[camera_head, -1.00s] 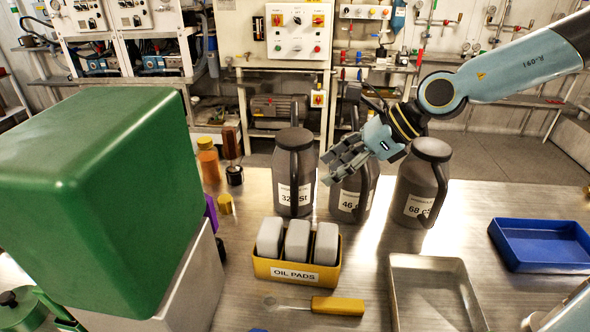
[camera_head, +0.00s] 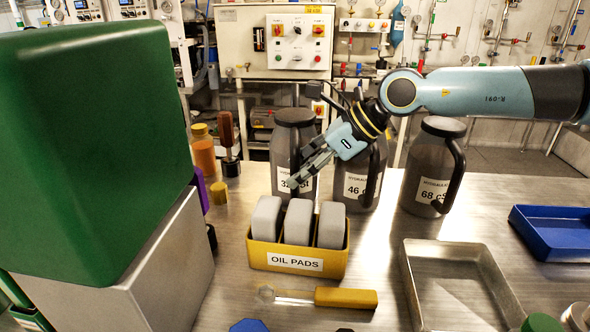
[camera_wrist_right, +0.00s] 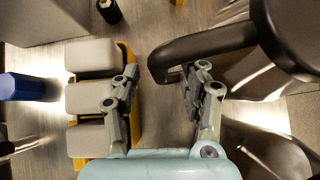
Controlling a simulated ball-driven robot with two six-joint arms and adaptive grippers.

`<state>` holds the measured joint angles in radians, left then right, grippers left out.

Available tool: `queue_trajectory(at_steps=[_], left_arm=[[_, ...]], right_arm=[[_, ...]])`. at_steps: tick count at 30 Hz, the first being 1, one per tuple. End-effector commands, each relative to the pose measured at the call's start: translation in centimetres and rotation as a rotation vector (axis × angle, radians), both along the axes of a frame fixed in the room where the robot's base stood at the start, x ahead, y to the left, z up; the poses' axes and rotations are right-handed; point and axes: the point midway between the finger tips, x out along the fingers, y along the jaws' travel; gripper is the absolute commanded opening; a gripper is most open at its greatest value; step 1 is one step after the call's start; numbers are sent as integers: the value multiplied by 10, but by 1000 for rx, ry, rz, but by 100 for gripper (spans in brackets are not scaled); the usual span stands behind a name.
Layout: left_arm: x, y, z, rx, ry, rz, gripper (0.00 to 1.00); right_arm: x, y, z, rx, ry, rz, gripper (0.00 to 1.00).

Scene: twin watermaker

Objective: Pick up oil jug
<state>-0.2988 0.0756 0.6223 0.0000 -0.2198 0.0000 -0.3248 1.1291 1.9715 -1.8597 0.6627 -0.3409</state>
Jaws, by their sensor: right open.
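Three dark grey oil jugs with black handles and white labels stand upright on the steel bench: the jug marked 32 (camera_head: 293,140), the jug marked 46 (camera_head: 355,190) and the jug marked 68 (camera_head: 430,170). My right gripper (camera_head: 304,170) is open and empty, and its fingers cover part of the 32 jug. In the right wrist view the fingers (camera_wrist_right: 160,88) are spread apart. A black jug handle (camera_wrist_right: 205,48) lies ahead of them, partly across the gap. I cannot tell whether they touch. My left gripper is out of view.
A yellow box of oil pads (camera_head: 297,262) stands in front of the jugs, close below my right gripper. A yellow-handled tool (camera_head: 345,298), metal tray (camera_head: 420,310) and blue tray (camera_head: 560,245) lie nearer. A large green box (camera_head: 95,150) blocks the left. Orange bottles stand behind it.

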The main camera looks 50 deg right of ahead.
Motion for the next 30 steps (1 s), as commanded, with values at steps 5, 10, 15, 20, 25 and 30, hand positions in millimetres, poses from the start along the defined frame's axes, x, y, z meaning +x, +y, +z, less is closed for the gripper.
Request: queue_trajectory(at_steps=[5, 10, 15, 20, 25, 30], left_arm=[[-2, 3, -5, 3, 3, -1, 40], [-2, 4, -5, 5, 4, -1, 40], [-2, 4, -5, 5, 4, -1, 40], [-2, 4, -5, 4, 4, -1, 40], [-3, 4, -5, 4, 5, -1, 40], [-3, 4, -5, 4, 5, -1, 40]], right_arm=[[5, 4, -5, 0, 0, 1, 44], [5, 4, -5, -1, 1, 1, 44], [5, 4, -5, -1, 1, 1, 25], [5, 4, -5, -1, 1, 1, 4], [5, 4, -5, 0, 2, 2, 0], [5, 4, -5, 0, 2, 2, 0]])
